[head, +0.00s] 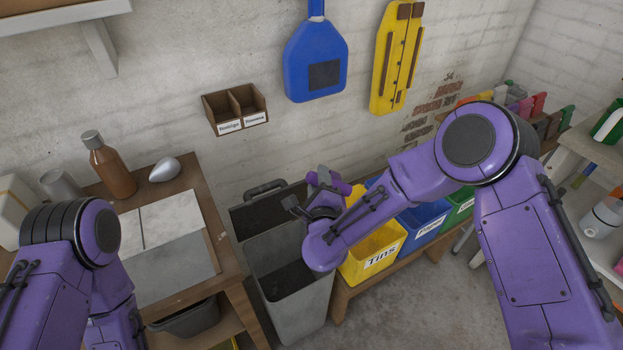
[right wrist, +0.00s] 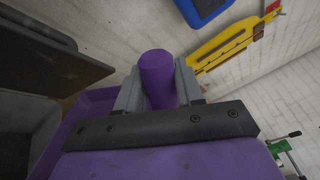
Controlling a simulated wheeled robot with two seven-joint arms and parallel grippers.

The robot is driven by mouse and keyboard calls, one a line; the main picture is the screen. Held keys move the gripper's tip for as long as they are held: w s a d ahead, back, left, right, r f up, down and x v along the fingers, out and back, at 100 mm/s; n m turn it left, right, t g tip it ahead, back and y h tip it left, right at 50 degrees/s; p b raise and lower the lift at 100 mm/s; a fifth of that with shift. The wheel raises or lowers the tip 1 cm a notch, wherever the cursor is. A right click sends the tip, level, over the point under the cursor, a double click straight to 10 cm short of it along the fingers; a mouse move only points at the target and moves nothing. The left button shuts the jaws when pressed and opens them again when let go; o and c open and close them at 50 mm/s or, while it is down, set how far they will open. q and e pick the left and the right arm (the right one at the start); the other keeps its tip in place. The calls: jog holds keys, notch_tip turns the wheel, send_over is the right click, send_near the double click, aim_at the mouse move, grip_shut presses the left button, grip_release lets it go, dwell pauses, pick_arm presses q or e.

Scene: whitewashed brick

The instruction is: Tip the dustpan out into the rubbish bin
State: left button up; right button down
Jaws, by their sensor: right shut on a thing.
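The grey rubbish bin (head: 297,318) stands on the floor between the wooden bench and the low rack, its dark lid (head: 262,215) raised at the back. My right gripper (head: 322,195) is above the bin's right side. It is shut on a purple handle, seen upright between the fingers in the right wrist view; I take this as the dustpan (right wrist: 158,72). Its pan is mostly hidden behind my arm in the head view, so I cannot tell its tilt or contents. My left arm shows at the lower left, but its gripper is out of view.
Yellow (head: 372,255), blue (head: 424,222) and green labelled boxes stand on the low rack right of the bin. The wooden bench (head: 220,225) holds a brown bottle (head: 110,168) and boards. A blue pan-shaped thing (head: 315,58) and a yellow board (head: 398,60) hang on the wall.

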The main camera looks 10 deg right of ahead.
jog(key=d+m, duration=0.1)
jog(key=d, duration=0.1)
jog(key=d+m, duration=0.2)
jog(key=d+m+p, duration=0.1)
jog(key=d, duration=0.1)
jog(key=shift+s+d+r, duration=0.15)
jog(key=shift+s+r, duration=0.05)
jog(key=shift+s, duration=0.15)
jog(key=d+f+m+b, duration=0.1)
jog(key=d+m+b, duration=0.2)
jog(key=d+m, duration=0.3)
jog(key=shift+s+m, duration=0.3)
jog(key=n+y, duration=0.1)
jog(key=y, duration=0.1)
send_near(344, 185)
jog(key=shift+s+d+f, duration=0.15)
jog(key=shift+d, duration=0.45)
jog(key=shift+s+d+f, duration=0.15)
jog(key=shift+d, duration=0.5)
